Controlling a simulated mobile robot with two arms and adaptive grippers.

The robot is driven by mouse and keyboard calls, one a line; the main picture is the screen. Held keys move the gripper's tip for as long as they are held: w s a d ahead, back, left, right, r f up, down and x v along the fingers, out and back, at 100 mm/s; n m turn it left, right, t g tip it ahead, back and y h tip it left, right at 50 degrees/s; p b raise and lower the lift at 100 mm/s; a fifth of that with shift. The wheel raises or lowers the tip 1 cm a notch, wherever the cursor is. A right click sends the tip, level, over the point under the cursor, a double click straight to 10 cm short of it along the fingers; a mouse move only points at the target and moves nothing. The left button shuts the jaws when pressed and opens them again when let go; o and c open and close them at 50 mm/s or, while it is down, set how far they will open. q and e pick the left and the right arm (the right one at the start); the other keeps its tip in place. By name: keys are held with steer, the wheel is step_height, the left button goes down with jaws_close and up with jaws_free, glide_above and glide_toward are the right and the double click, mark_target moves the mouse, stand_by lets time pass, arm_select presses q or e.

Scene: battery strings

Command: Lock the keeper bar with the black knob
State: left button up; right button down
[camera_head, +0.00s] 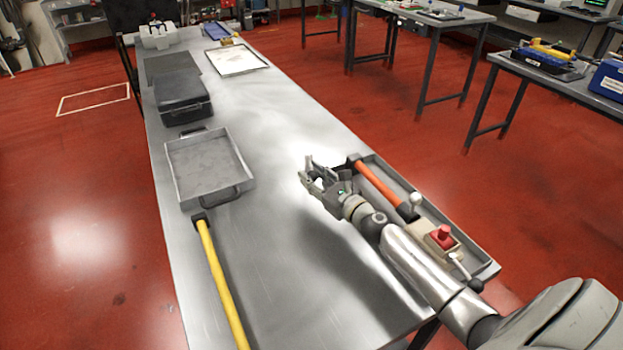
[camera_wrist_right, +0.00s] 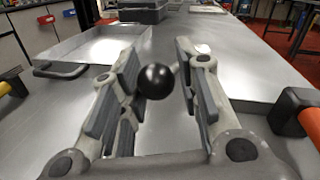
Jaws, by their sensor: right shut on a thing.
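My right gripper (camera_head: 318,178) is over the middle of the metal bench, left of the long tray at the right edge. In the right wrist view its two fingers (camera_wrist_right: 160,88) stand on either side of a round black knob (camera_wrist_right: 156,82), and the gripper is shut on it. The knob touches the left finger in that picture; its contact on the right side is hard to see. I cannot make out the knob in the head view. No keeper bar can be clearly told in either view. My left gripper is not in view.
A grey tray with black handles (camera_head: 176,185) and a yellow-handled tool (camera_head: 222,285) are on the left. The right tray (camera_head: 480,262) holds an orange-handled tool (camera_head: 380,186) and a box with a red button (camera_head: 441,235). A black case (camera_head: 182,108) stands farther back. The bench centre is bare.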

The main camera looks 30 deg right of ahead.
steer(key=shift+a+f, duration=0.1)
steer(key=shift+a, duration=0.3)
steer(key=c, duration=1.4)
jaws_free()
steer(key=shift+c, duration=0.2)
steer(key=o, duration=0.3)
steer(key=shift+w+a, duration=0.1)
steer(key=shift+a, duration=0.05)
steer(key=shift+d, duration=0.2)
steer(key=shift+s+d, duration=0.1)
steer(key=shift+s, duration=0.15)
steer(key=s, duration=0.3)
steer(key=s+d, duration=0.1)
steer(key=s, duration=0.7)
steer(key=shift+s+d, duration=0.2)
